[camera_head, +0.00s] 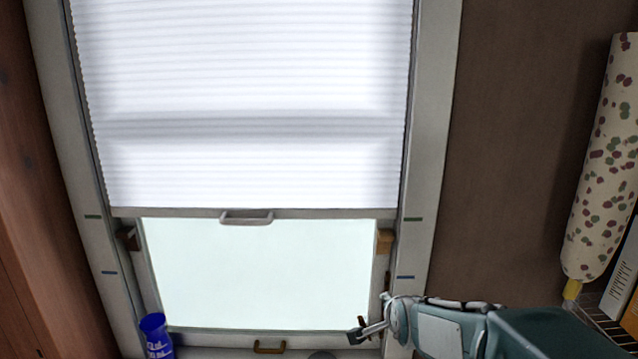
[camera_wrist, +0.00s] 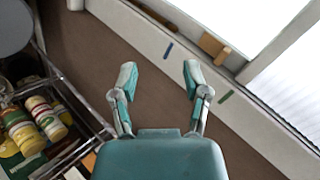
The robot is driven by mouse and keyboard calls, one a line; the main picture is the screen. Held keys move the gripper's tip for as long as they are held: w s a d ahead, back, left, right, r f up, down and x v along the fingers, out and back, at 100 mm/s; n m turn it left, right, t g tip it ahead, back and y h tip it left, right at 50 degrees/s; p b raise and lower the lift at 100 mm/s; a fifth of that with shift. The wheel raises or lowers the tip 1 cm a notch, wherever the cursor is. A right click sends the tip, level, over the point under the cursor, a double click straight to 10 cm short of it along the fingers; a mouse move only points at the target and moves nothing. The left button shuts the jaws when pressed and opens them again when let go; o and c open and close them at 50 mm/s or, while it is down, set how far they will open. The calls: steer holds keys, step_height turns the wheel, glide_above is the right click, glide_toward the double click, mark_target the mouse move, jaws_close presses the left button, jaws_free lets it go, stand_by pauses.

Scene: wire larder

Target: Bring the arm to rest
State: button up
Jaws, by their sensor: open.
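My gripper (camera_head: 366,330) shows at the bottom right of the window in the head view, at the end of my teal and grey arm. In the wrist view my gripper (camera_wrist: 160,80) has its two fingers spread apart with nothing between them. Brown wall and the pale window frame lie beyond the fingertips. No object is held.
A window with a partly lowered white pleated blind (camera_head: 250,100) and its handle (camera_head: 246,217) fills the middle. A blue container (camera_head: 156,336) stands at bottom left. A spotted bag holder (camera_head: 605,160) hangs at right. A wire rack (camera_wrist: 95,135) with jars (camera_wrist: 45,115) is at left.

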steer(key=s+r+n+g, duration=0.2)
steer(key=s+n, duration=0.4)
steer(key=s, duration=0.8)
steer(key=s+r+n+g, duration=0.2)
steer(key=s+n, duration=0.5)
steer(key=s, duration=0.6)
steer(key=shift+s+d+g, duration=0.35)
steer(key=shift+d+g, duration=0.05)
steer(key=shift+g, duration=0.1)
